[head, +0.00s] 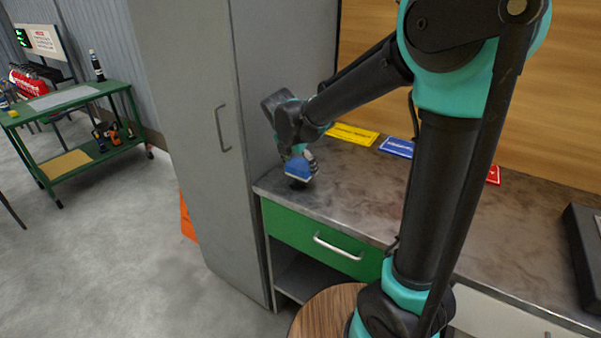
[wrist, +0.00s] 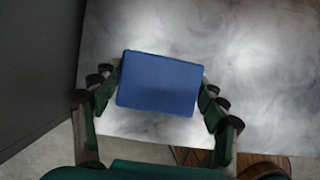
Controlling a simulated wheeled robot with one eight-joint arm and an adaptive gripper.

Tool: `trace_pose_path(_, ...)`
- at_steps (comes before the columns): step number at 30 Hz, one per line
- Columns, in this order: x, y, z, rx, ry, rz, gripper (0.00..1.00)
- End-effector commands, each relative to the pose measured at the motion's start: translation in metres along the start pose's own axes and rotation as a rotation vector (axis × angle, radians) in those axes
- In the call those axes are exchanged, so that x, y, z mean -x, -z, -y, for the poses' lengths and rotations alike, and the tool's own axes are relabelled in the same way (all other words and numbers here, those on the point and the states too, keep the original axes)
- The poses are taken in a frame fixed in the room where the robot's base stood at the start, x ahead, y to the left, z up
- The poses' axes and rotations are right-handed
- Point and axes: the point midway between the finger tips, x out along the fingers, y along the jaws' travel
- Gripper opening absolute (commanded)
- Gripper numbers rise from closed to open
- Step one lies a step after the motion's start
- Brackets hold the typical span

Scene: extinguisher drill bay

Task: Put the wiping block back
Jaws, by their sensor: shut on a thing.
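The wiping block (head: 297,169) is a blue block held over the near left corner of the worktop (head: 345,190). My gripper (head: 300,162) is shut on it. In the wrist view the blue block (wrist: 158,83) sits between my two fingers (wrist: 160,92), one on each side, with the grey worktop (wrist: 245,60) behind it. A dark patch shows just under the block in the head view. I cannot tell whether the block touches the worktop or hangs slightly above it.
A tall grey cabinet (head: 195,120) stands close left of my gripper. A green drawer (head: 320,243) is shut below. A dark case (head: 585,245) is at far right. The middle worktop is clear.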

Motion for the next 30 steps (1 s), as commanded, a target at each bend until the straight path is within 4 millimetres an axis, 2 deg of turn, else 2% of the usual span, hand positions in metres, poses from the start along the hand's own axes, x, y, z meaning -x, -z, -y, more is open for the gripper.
trace_pose_path(3,-0.016,0.006,-0.001,0.000,0.000,0.000,0.46)
trace_pose_path(6,-0.022,0.009,0.000,0.000,0.000,0.000,0.46)
trace_pose_path(18,-0.026,0.011,0.000,0.000,0.000,0.000,0.46)
trace_pose_path(19,-0.026,0.011,0.000,0.000,0.000,0.000,0.76)
trace_pose_path(21,-0.026,0.011,0.000,0.000,0.000,0.000,0.85)
trace_pose_path(24,-0.026,0.011,0.000,0.000,0.000,0.000,0.93)
trace_pose_path(30,-0.026,0.011,0.000,0.000,0.000,0.000,0.93)
